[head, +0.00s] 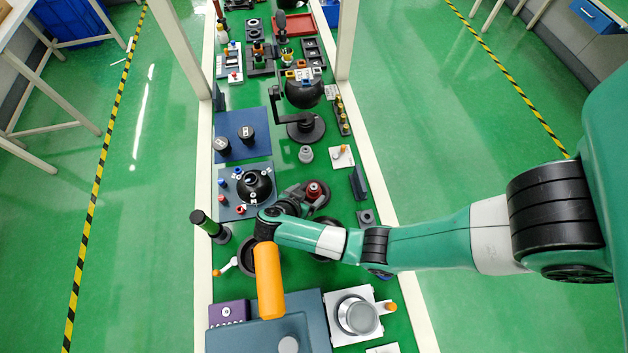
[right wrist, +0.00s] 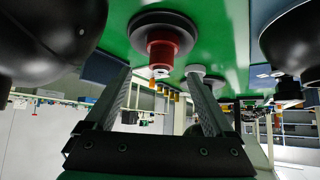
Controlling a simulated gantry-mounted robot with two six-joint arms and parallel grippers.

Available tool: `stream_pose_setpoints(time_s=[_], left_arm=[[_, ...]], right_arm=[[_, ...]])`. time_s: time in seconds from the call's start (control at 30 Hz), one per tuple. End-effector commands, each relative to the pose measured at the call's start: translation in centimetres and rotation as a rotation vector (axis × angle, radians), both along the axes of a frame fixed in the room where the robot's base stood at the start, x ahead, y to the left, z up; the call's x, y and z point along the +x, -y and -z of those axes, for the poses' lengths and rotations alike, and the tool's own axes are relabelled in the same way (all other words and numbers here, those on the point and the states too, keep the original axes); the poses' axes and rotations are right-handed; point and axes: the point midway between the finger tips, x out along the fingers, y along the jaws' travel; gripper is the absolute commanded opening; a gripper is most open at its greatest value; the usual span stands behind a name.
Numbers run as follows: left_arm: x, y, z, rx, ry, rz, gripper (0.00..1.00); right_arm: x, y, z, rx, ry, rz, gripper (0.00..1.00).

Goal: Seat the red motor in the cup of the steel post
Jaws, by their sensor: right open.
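The red motor (head: 316,188) stands near the middle of the bench in the head view. In the right wrist view the motor (right wrist: 166,47) rises from a dark round base (right wrist: 152,22). My right gripper (head: 309,195) is open at the motor. In the right wrist view its fingers (right wrist: 158,78) stand apart, with the motor's end showing in the gap and no finger visibly closed on it. A small grey steel post (head: 306,153) stands beyond the motor; its cup is too small to make out. My left gripper is not in view.
A black dome (head: 262,190) on a blue mat stands left of the gripper. A black bracket with a round base (head: 305,130) stands behind the post. A white tile (head: 341,157) lies right of the post.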

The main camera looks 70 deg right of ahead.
Motion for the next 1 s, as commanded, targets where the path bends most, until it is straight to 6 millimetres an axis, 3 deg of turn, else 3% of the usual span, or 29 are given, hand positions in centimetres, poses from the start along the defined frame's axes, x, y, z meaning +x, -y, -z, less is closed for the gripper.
stream_pose_setpoints(time_s=[0.27,0.53,0.8,0.83,1.0], left_arm=[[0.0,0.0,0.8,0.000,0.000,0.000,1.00],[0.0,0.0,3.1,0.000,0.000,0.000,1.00],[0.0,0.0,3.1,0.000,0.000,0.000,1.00],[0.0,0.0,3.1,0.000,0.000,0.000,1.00],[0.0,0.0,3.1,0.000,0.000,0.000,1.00]], right_arm=[[-0.2,1.1,1.3,0.000,0.001,0.001,0.88],[-0.4,3.9,4.6,0.000,-0.001,0.002,0.88],[-0.5,4.4,4.8,0.000,0.000,0.000,0.88],[-0.5,4.4,4.8,0.000,0.001,0.001,0.86],[-0.5,4.4,4.8,0.000,0.001,0.000,0.56]])
